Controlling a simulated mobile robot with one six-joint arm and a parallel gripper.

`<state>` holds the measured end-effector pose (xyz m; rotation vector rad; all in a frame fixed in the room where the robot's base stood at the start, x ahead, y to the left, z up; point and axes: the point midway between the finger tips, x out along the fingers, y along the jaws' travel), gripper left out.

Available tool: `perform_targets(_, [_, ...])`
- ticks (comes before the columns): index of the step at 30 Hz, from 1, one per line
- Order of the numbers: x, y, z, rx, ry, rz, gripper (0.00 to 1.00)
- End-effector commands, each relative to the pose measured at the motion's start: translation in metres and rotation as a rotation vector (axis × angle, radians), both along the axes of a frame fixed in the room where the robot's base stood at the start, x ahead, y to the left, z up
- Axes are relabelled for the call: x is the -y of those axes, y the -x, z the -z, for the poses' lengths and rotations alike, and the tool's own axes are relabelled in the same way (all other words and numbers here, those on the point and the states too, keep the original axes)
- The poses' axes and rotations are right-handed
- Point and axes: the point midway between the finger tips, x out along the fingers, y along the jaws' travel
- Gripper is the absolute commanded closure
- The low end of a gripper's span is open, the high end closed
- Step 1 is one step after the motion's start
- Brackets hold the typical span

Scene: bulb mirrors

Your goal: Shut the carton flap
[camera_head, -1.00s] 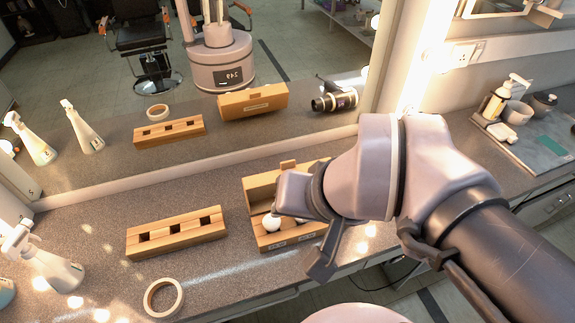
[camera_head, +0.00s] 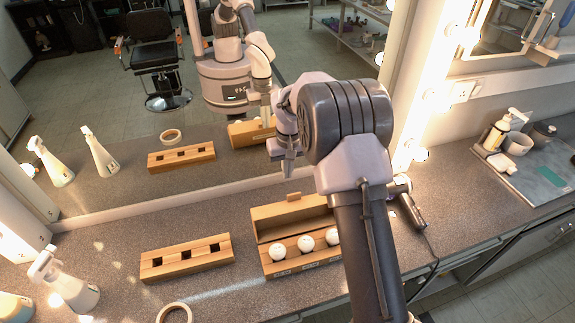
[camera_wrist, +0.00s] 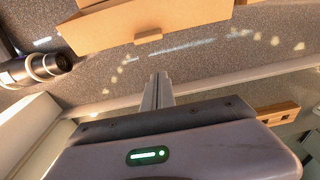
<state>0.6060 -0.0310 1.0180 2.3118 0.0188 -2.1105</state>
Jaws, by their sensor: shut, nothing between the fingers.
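The carton (camera_head: 305,257) stands on the counter near the mirror, its front row holding white bulbs (camera_head: 306,243). Its flap (camera_head: 292,217) stands raised along the back, with a small tab (camera_head: 294,196) on its top edge. In the wrist view the back of the flap (camera_wrist: 140,22) and the tab (camera_wrist: 148,37) fill the top. My gripper (camera_head: 288,172) is shut and empty, raised on the mirror side of the carton. Its fingers (camera_wrist: 158,90) point toward the flap in the wrist view, apart from it. My arm hides the carton's right end.
A wooden block with square holes (camera_head: 187,258) is left of the carton, a tape ring (camera_head: 174,313) in front of it. A spray bottle (camera_head: 66,281) stands far left. A hair dryer (camera_head: 408,203) lies right of my arm. The mirror (camera_head: 110,195) rises close behind.

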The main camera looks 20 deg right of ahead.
Motion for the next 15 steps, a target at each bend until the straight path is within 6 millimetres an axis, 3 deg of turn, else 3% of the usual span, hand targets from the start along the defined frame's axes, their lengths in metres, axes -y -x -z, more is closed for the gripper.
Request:
perform_targets(5, [0.0,-0.003,0.041,-0.002,0.0,0.0,1.0])
perform_targets(9, [0.0,0.018,0.034,0.001,0.0,0.001,1.0])
perform_targets(15, [0.001,0.034,0.029,0.001,0.0,0.001,1.0])
